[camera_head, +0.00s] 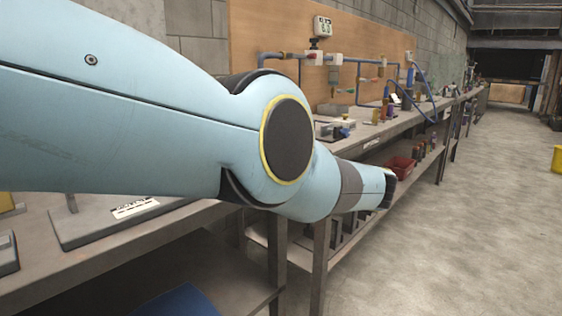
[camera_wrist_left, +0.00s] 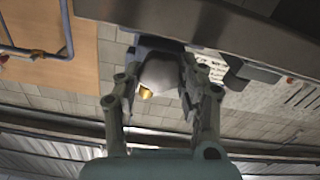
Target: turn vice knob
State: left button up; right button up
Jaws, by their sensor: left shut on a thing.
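In the left wrist view, my left gripper (camera_wrist_left: 161,88) has its two jointed fingers on either side of a grey rounded part, which looks like the vice knob (camera_wrist_left: 160,70). The gripper is shut on it. A small yellow patch shows low between the fingers. A dark block behind the knob looks like part of the vice. In the head view, my left arm crosses from the left and its fingers cannot be made out. A small blue device (camera_head: 341,132) sits on the bench beyond the arm; I cannot tell whether it is the vice. My right gripper is not in view.
A long workbench (camera_head: 140,240) runs along the wall into the distance. Blue pipes (camera_head: 358,62) and a gauge (camera_head: 322,27) are on the wooden backboard. A red bin (camera_head: 400,167) stands on the lower shelf.

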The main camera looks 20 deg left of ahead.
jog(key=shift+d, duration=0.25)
pick_arm(q)
jog(key=o, duration=1.1)
jog(key=shift+o, duration=0.2)
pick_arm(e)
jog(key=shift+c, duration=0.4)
